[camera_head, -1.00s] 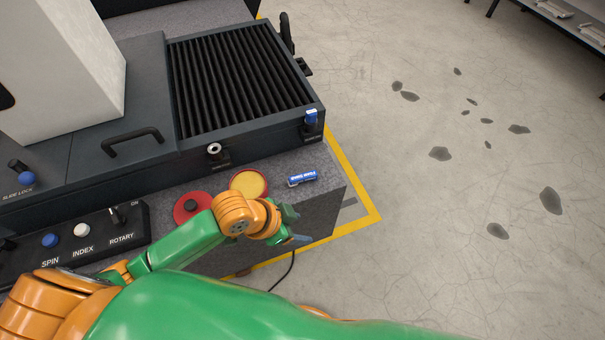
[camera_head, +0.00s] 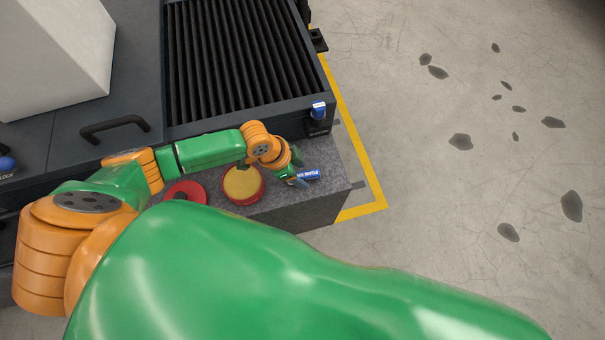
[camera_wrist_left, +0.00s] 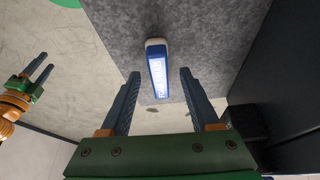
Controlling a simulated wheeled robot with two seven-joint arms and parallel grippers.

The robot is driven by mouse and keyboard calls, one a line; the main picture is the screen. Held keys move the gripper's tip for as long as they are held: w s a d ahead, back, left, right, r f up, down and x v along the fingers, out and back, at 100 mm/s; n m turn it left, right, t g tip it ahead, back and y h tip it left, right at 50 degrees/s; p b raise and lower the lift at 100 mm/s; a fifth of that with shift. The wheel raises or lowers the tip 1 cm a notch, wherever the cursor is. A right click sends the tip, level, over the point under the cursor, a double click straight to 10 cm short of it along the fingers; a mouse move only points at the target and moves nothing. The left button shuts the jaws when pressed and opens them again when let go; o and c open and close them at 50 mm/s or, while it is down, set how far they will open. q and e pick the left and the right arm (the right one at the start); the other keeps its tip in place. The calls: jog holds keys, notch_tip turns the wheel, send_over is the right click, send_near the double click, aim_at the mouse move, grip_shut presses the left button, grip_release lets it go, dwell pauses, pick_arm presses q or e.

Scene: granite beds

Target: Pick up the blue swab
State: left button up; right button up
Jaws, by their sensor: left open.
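The blue swab (camera_head: 309,175), a small blue block with white lettering and a pale end, lies on the grey granite ledge (camera_head: 290,208). In the left wrist view the swab (camera_wrist_left: 158,72) lies lengthwise, in line with the gap between the fingers. My left gripper (camera_head: 298,178) is at the swab's left end in the head view, partly covering it. My right gripper (camera_wrist_left: 46,60) shows small at the left of the wrist view, fingers apart and empty.
A round yellow-topped red tin (camera_head: 243,186) and a red disc (camera_head: 186,193) sit left of the swab on the ledge. The dark machine with a ribbed cover (camera_head: 245,60) stands behind, with a blue-topped fitting (camera_head: 319,110) on its corner. Floor beyond the ledge is open.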

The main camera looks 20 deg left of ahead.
pick_arm(q)
jog(key=shift+w, duration=0.1)
jog(key=shift+s+r, duration=0.15)
jog(key=shift+s, duration=0.05)
grip_shut()
jog(key=shift+w, duration=0.1)
